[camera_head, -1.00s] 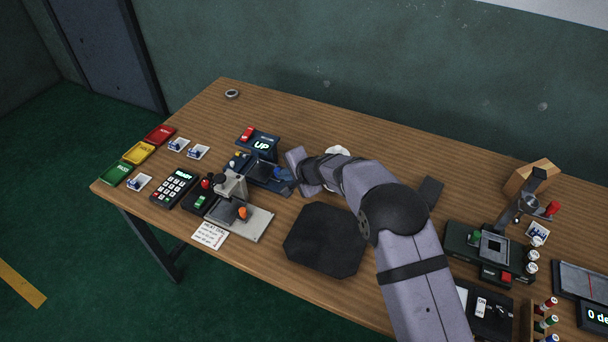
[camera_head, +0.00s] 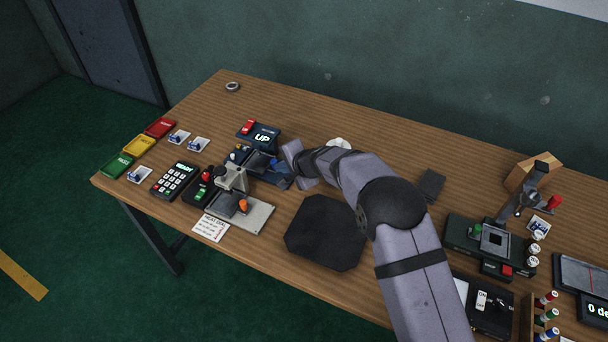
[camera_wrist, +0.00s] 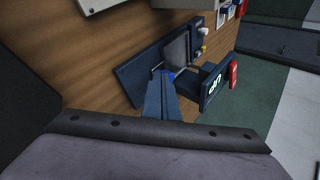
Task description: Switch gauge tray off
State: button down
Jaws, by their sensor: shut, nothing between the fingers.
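A dark blue tray unit (camera_head: 238,158), which I take to be the gauge tray, lies on the left half of the table. It has a grey plate, small white and yellow knobs, and a raised panel (camera_head: 262,138) reading "UP" with a red switch (camera_head: 248,127) at its end. In the wrist view the tray base (camera_wrist: 132,88), the "UP" panel (camera_wrist: 211,90) and the red switch (camera_wrist: 233,74) also show. The red switch is apart from the tips.
Coloured trays (camera_head: 139,146) line the left edge. The table's back left is mostly clear.

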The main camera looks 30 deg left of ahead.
jog(key=shift+s+d+f+b, duration=0.15)
jog(key=shift+s+d+b, duration=0.15)
jog(key=shift+d+b, duration=0.65)
jog(key=shift+s+d+f+b, duration=0.1)
jog(key=shift+s+d+b, duration=0.3)
jog(key=shift+b, duration=0.9)
jog(key=b+v, duration=0.1)
jog(key=v, duration=0.9)
jog(key=shift+r, duration=0.3)
jog(key=shift+d, duration=0.15)
jog(key=s+d+r+n+g+h+p, duration=0.1)
jog(key=s+d+n+h+p, duration=0.15)
jog(key=d, duration=0.95)
jog(key=s+d+r+n+g+h+p, duration=0.15)
jog(key=s+d+p, duration=0.25)
jog(key=d, duration=0.7)
jog(key=s+d+r+n+g+h+p, duration=0.1)
jog(key=s+d+h+p, duration=0.3)
jog(key=s+d, duration=1.1)
jog(key=d, duration=0.3)
jog(key=shift+s+d+g, duration=0.2)
jog(key=shift+d+g, duration=0.1)
jog(key=shift+g, duration=0.05)
